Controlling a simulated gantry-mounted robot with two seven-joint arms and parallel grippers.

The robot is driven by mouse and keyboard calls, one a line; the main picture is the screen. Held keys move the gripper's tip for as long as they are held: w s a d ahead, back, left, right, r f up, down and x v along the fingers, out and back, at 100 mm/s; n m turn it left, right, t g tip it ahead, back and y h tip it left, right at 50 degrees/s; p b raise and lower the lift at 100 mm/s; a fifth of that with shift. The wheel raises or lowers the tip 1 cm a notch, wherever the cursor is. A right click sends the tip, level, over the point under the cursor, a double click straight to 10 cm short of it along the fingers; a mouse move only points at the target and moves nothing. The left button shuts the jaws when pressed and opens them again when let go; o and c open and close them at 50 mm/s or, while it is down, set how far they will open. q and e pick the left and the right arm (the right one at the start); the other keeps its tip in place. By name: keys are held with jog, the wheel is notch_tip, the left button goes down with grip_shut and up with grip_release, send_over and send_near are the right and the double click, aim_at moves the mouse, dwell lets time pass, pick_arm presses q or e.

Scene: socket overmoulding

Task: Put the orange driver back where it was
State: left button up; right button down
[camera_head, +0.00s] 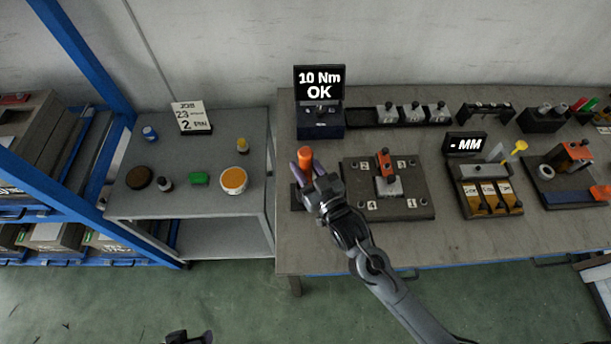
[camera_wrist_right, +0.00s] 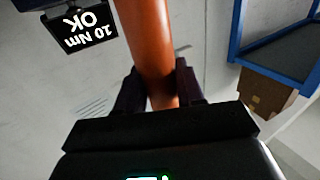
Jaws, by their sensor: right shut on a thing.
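The orange driver (camera_head: 305,157) stands about upright at the left end of the workbench, in front of the torque display (camera_head: 319,82) that reads "10 Nm OK". My right gripper (camera_head: 309,179) is shut on it. In the right wrist view the orange handle (camera_wrist_right: 148,50) runs up between the two dark fingers. A dark block (camera_head: 296,198) shows partly behind the gripper; whether the driver's lower end touches it is hidden. A dark piece at the bottom edge of the head view looks like my left gripper (camera_head: 189,338); its fingers cannot be made out.
Right of the gripper lies a numbered plate (camera_head: 418,204) with a red clamp (camera_head: 384,164). Farther right stand a gauge fixture reading "- MM" (camera_head: 465,145) and another fixture (camera_head: 541,186). A grey side table (camera_head: 200,205) with small containers stands left, across a gap.

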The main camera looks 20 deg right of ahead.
jog(key=shift+f+b, duration=0.4)
jog(key=shift+f, duration=1.45)
jog(key=shift+f, duration=0.15)
jog(key=c, duration=0.7)
grip_release()
